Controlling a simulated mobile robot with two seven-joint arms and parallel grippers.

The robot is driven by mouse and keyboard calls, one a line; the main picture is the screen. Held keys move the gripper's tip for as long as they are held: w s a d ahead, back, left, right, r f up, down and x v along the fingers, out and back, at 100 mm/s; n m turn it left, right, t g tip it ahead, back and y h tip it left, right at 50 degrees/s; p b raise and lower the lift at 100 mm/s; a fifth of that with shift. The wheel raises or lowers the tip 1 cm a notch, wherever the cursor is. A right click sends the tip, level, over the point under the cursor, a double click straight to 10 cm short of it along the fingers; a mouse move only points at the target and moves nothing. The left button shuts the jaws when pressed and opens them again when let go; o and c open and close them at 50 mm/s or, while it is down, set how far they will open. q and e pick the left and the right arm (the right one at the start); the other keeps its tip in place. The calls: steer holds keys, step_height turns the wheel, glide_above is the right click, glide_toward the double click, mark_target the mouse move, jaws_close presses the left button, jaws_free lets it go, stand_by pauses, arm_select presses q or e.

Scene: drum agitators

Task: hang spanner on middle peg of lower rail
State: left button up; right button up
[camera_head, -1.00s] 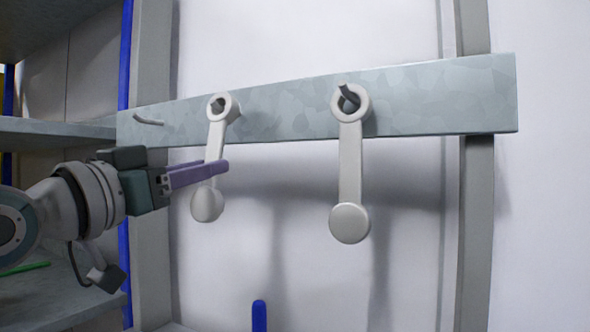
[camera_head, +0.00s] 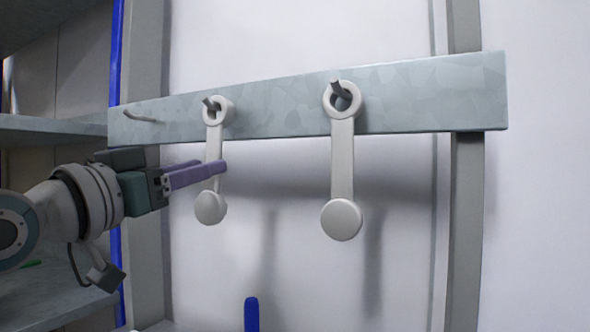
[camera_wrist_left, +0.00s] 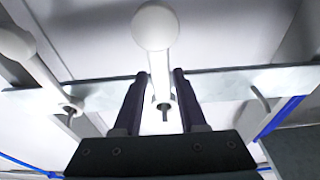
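A pale grey spanner (camera_head: 215,145) with a ring at the top and a round knob at the bottom hangs on the middle peg (camera_head: 211,104) of the metal rail (camera_head: 285,112). The peg passes through its ring. My left gripper (camera_head: 222,170) is at the spanner's handle, below the rail. In the left wrist view the handle (camera_wrist_left: 160,70) lies between the two purple fingers (camera_wrist_left: 160,90), with a gap on each side, so the gripper is open around it. My right gripper is not in view.
A similar spanner (camera_head: 342,160) hangs on the right peg (camera_head: 340,90). The left peg (camera_head: 140,117) is bare. Grey uprights (camera_head: 467,220) stand behind the rail, and shelves (camera_head: 50,128) are at the left. A blue object (camera_head: 251,315) shows at the bottom.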

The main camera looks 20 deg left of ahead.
arm_select(q)
steer(key=o, duration=0.4)
steer(key=shift+f, duration=0.1)
steer(key=d+b+v, duration=0.1)
steer(key=b+v, duration=0.1)
steer(key=v, duration=0.7)
steer(key=s+d+f+g+p, duration=0.3)
steer(key=f+g, duration=0.2)
steer(key=f, duration=0.2)
steer(key=s+d+f+g+p, duration=0.2)
steer(key=s+f+g+p, duration=0.15)
steer(key=f, duration=0.35)
steer(key=s+d+f+m+g+y+p, duration=0.1)
steer(key=s+d+f+g+p, duration=0.1)
steer(key=s+f+g, duration=0.3)
steer(key=s+d+f+g+p, duration=0.1)
steer(key=s+d+g+p, duration=0.15)
steer(key=s, duration=0.45)
steer(key=shift+g, duration=0.3)
steer(key=r+p, duration=3.6)
steer(key=r, duration=0.1)
steer(key=shift+s+r, duration=0.2)
steer(key=shift+s, duration=0.05)
